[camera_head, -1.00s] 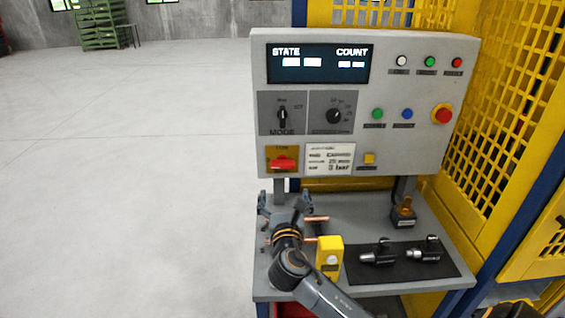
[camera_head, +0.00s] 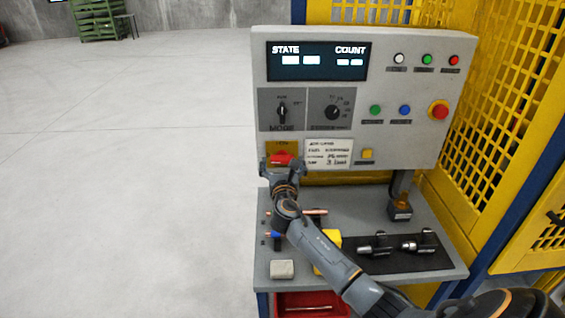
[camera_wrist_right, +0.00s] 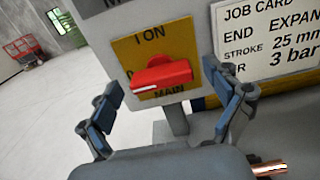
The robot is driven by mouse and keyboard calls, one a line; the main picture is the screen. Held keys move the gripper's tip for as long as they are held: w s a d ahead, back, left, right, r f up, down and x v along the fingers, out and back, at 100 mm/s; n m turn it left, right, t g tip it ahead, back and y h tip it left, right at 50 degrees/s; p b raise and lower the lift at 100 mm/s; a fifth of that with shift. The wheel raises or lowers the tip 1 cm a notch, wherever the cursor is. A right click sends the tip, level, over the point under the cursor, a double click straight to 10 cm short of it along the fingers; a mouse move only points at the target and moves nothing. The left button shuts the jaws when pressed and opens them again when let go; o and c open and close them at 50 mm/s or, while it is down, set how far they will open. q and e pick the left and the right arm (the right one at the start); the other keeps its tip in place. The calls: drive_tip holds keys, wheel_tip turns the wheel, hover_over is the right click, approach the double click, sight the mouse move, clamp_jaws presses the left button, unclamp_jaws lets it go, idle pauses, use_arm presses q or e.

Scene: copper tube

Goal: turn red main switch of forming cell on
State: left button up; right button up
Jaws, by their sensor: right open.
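The red main switch (camera_head: 281,159) sits on a yellow plate at the lower left of the grey control panel (camera_head: 385,150). In the right wrist view the switch handle (camera_wrist_right: 162,77) lies roughly level, slightly tilted, across a plate lettered "I ON" and "MAIN". My right gripper (camera_head: 283,168) is open in front of the switch, and it partly hides the plate in the head view. In the right wrist view its two fingers (camera_wrist_right: 170,108) stand apart, left and right of the handle, and do not appear to touch it. My left gripper is not in view.
Below the panel, a grey shelf (camera_head: 355,192) holds copper tubes (camera_head: 312,212), a yellow block (camera_head: 326,240), a grey block (camera_head: 282,269) and a black mat (camera_head: 395,266) with metal tools. A job card (camera_wrist_right: 275,40) is right of the switch. Yellow mesh fencing (camera_head: 500,90) stands at right.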

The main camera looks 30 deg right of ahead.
drive_tip(key=c, duration=1.2)
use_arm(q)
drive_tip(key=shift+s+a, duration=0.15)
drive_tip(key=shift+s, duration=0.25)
use_arm(e)
drive_tip(key=shift+o, duration=0.2)
